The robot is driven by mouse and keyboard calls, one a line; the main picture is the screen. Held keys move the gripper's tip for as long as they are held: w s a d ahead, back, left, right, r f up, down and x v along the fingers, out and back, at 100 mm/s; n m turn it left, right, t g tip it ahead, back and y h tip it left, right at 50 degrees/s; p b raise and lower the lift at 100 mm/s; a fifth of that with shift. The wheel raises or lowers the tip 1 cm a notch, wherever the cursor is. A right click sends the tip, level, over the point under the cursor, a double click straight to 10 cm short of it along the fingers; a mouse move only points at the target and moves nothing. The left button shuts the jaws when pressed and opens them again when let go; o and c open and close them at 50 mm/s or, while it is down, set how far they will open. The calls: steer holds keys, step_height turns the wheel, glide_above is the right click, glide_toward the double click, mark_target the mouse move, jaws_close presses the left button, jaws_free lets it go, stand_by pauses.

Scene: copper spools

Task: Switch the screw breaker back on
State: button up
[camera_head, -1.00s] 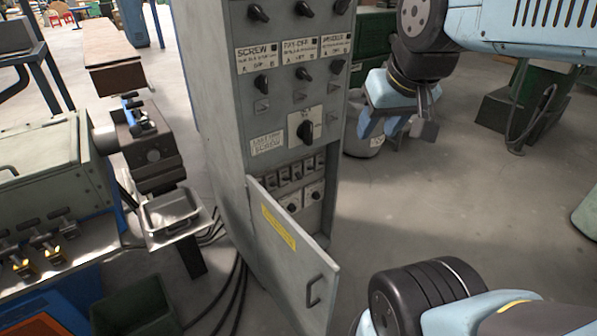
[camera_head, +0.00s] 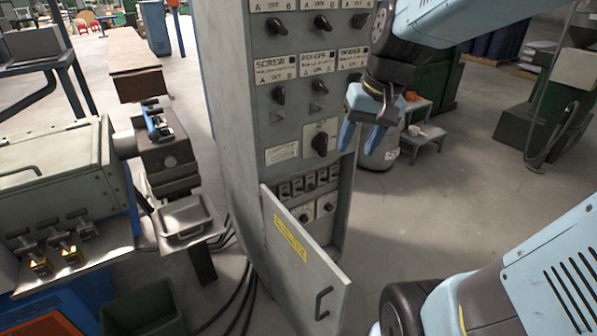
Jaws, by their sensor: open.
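A tall grey control cabinet (camera_head: 236,130) stands in the middle of the view, with rows of black rotary knobs. One knob (camera_head: 278,95) sits under a label reading SCREW. Lower down, a small compartment holds a row of breakers (camera_head: 309,183), with more knobs below; its door (camera_head: 300,262) with a yellow label hangs open toward me. Which breaker is the screw one, and its position, is too small to tell. My gripper (camera_head: 362,145) is open and empty, fingers pointing down, in front of the cabinet's right side, above and right of the breakers.
The open door juts out below the breakers. A machine with a metal tray (camera_head: 185,222) stands at the left, with a green bin (camera_head: 140,305) on the floor. Black cables run beside the cabinet.

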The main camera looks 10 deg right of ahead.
steer(key=w+a+f+m+g+y, duration=0.35)
steer(key=w+f+y, duration=0.25)
steer(key=w+f, duration=0.7)
steer(key=m+t+y, duration=0.1)
steer(key=m+t, duration=2.1)
steer(key=m, duration=0.5)
glide_toward(310, 184)
steer(key=x, duration=0.3)
steer(key=f+x, duration=0.1)
steer(key=x, duration=0.1)
steer(key=shift+w, duration=0.35)
steer(key=shift+c, duration=0.3)
